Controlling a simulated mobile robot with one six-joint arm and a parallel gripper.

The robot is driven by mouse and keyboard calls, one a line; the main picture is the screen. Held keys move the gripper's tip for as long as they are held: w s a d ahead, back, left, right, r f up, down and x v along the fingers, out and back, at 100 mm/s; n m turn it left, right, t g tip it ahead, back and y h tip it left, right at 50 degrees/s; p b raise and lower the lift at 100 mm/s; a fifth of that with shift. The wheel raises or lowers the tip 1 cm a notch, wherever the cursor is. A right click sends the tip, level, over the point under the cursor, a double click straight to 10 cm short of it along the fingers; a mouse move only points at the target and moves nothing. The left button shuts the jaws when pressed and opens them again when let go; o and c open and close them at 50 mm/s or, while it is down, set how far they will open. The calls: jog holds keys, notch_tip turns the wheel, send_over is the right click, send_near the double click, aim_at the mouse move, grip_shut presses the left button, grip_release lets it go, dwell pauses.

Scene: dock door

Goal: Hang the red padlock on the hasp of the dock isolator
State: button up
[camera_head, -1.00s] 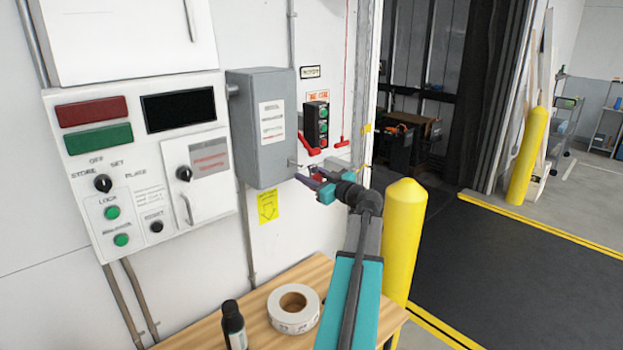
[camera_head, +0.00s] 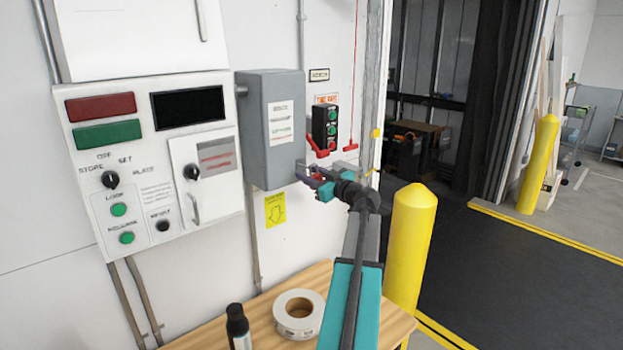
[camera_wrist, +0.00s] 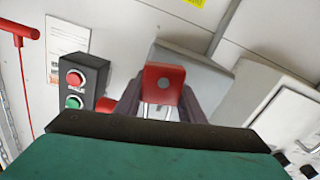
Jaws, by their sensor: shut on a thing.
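The red padlock (camera_wrist: 163,78) is between the two dark fingers of my gripper (camera_wrist: 165,98) in the wrist view, with its metal shackle partly showing below the red body. My gripper (camera_head: 313,181) is shut on it. In the head view it is beside the lower right edge of the grey isolator box (camera_head: 257,155), which also shows behind the padlock in the wrist view (camera_wrist: 205,78). A small metal hasp (camera_head: 299,165) sticks out from the box's right side, close to the fingertips. I cannot tell whether the shackle touches the hasp.
A black button box (camera_head: 325,127) and red pull handle (camera_head: 350,147) are on the wall right of the isolator. A control panel (camera_head: 150,190) is at left. Below, a wooden table (camera_head: 262,336) holds a tape roll (camera_head: 298,313) and dark bottle (camera_head: 237,326). A yellow bollard (camera_head: 410,240) stands at right.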

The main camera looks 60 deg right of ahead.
jog(key=shift+w+d+f+b, duration=0.1)
jog(key=shift+w+d+b, duration=0.1)
jog(key=shift+w+b, duration=0.5)
jog(key=shift+r, duration=0.2)
jog(key=shift+p, duration=0.5)
jog(key=shift+w+d+p, duration=0.1)
jog(key=shift+w+p, duration=0.1)
jog(key=shift+p, duration=0.55)
jog(key=o, duration=1.2)
jog(key=shift+s+d+f, duration=0.1)
jog(key=shift+d+f, duration=0.1)
jog(key=b+v, duration=0.1)
jog(key=v, duration=0.4)
jog(key=b+v, duration=0.2)
jog(key=v, duration=0.2)
jog(key=b+v, duration=0.1)
jog(key=v, duration=0.4)
jog(key=shift+s+a+b, duration=0.25)
jog(key=shift+a+b, duration=0.1)
jog(key=shift+a, duration=0.05)
